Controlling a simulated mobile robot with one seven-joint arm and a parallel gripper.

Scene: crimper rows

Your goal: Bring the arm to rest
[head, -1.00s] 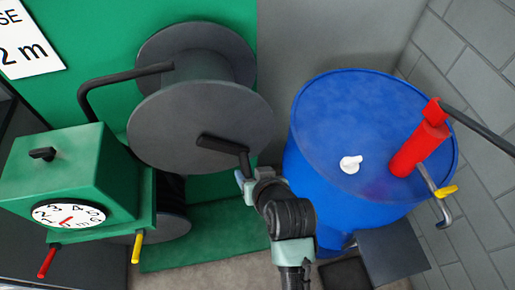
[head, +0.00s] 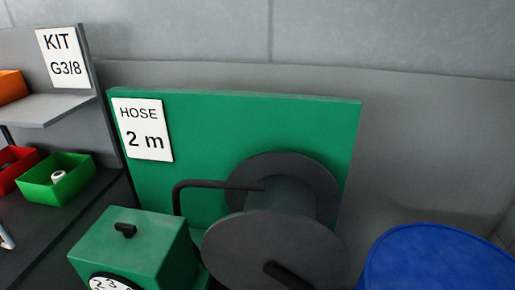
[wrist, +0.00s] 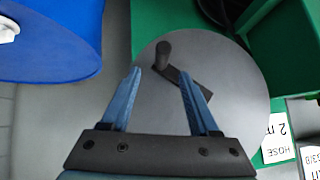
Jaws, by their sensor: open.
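My gripper (wrist: 158,98) shows in the wrist view with its two blue fingers spread apart and nothing between them. Beyond the fingers is the dark grey hose reel (wrist: 225,75), with its black crank handle (wrist: 180,72) showing past and between the fingertips. The handle appears apart from the fingers, though the distance is hard to judge. In the head view the reel (head: 265,250) stands before a green panel, its crank (head: 290,275) low in the picture. My arm and gripper are out of the head view.
A blue drum (head: 440,260) stands right of the reel; it also shows in the wrist view (wrist: 50,40). A green box with a dial (head: 130,245) is left of the reel. A shelf (head: 50,108) with red and green bins is farther left. The green panel (head: 240,120) bears a hose sign.

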